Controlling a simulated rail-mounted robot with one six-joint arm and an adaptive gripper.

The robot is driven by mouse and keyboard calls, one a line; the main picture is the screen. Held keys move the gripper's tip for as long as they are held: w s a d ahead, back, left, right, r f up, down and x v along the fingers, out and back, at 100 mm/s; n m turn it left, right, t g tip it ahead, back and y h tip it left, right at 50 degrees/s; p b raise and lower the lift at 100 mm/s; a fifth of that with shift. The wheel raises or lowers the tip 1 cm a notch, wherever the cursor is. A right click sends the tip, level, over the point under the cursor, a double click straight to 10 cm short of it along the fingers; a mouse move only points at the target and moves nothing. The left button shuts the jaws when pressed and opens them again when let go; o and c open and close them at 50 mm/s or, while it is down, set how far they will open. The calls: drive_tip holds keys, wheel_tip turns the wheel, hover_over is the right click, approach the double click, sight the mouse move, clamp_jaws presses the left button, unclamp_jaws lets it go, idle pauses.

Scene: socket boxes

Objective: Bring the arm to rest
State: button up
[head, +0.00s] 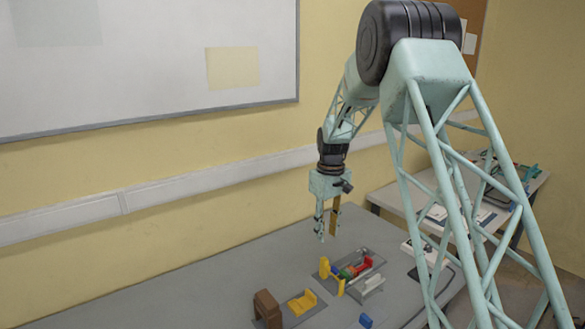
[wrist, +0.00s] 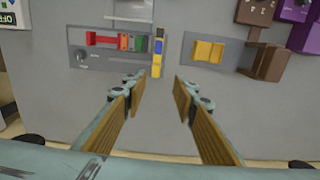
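My gripper (head: 327,226) hangs above the grey table (head: 205,280) at the end of my arm, pointing down. In the wrist view my gripper (wrist: 160,88) has its two wood-coloured fingers spread apart, with only bare table showing between them. It is open and empty. Below it in the head view is a grey panel with red, green and yellow blocks (head: 350,268). In the wrist view this panel (wrist: 92,60) holds red, green and orange pieces and a dark knob.
A yellow socket piece (head: 302,302) and a brown block (head: 267,308) stand at the front. A small blue block (head: 365,321) lies near the front edge. The wrist view also shows purple blocks (wrist: 296,35). A whiteboard (head: 150,60) hangs on the wall behind.

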drive_tip(key=s+d+r+m+t+b, duration=0.1)
drive_tip(key=s+d+r+m, duration=0.1)
drive_tip(key=s+r, duration=1.05)
drive_tip(key=s+d+r+m+t+b, duration=0.1)
drive_tip(key=s+d+r, duration=0.2)
drive_tip(key=s+r, duration=0.95)
drive_tip(key=s+d+f+m+t+b, duration=0.1)
drive_tip(key=s+d+f+m+b, duration=0.1)
drive_tip(key=s, duration=3.4)
drive_tip(key=shift+s+m+t+b, duration=0.4)
drive_tip(key=shift+m+b, duration=0.1)
drive_tip(key=shift+m, duration=0.3)
drive_tip(key=shift+w+d, duration=0.1)
drive_tip(key=shift+c, duration=0.6)
